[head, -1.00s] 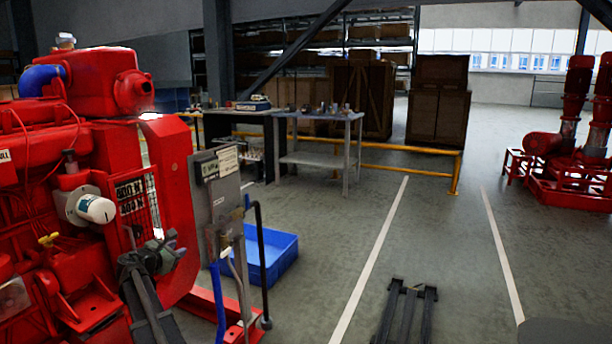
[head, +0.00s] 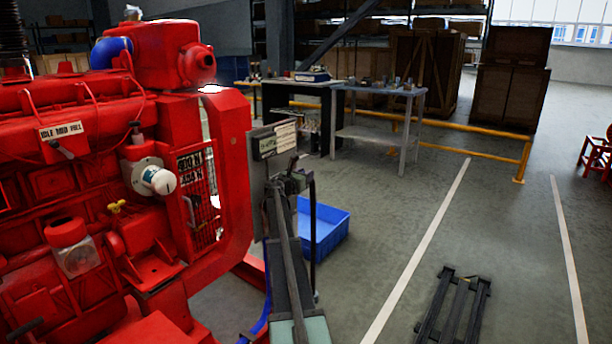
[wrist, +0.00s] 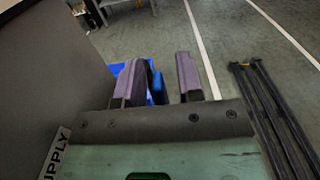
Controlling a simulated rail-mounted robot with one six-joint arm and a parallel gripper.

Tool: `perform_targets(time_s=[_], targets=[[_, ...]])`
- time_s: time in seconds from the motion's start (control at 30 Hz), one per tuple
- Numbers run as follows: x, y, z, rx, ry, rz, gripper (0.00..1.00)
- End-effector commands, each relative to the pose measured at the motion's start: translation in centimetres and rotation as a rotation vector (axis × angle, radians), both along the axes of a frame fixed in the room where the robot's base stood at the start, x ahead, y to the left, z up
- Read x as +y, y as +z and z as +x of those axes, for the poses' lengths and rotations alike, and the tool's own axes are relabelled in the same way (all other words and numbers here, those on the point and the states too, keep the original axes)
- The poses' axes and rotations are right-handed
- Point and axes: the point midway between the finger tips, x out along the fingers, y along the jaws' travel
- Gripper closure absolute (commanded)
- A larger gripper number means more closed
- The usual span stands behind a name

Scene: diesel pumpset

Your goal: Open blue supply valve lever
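The blue supply valve lever (head: 262,325) shows in the head view as a narrow blue strip at the bottom, largely hidden behind my arm. My gripper (head: 287,180) is in front of the grey panel, and its fingers are hard to make out there. In the wrist view my gripper (wrist: 160,80) has its two fingers apart, with a clear gap between them. A blue patch shows beside the left finger, inside the gap; I cannot tell whether it is the lever or the bin behind. A SUPPLY label (wrist: 54,153) is on the panel at the left.
The red diesel engine (head: 110,200) fills the left. The grey panel (head: 262,165) stands at its right end, with a blue bin (head: 325,228) on the floor behind. A black floor frame (head: 455,305) lies at the right. Open floor lies between white lines.

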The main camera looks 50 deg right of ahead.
Motion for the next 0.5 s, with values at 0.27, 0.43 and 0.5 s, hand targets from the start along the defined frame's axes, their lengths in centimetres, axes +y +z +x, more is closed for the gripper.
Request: perform_targets(time_s=[0.27,0.43,0.5], targets=[[-0.68,0.0,0.0,-0.001,0.0,0.0,0.66],[-0.66,0.0,0.0,-0.001,0.0,0.0,0.86],[-0.66,0.0,0.01,-0.001,0.0,0.0,0.97]])
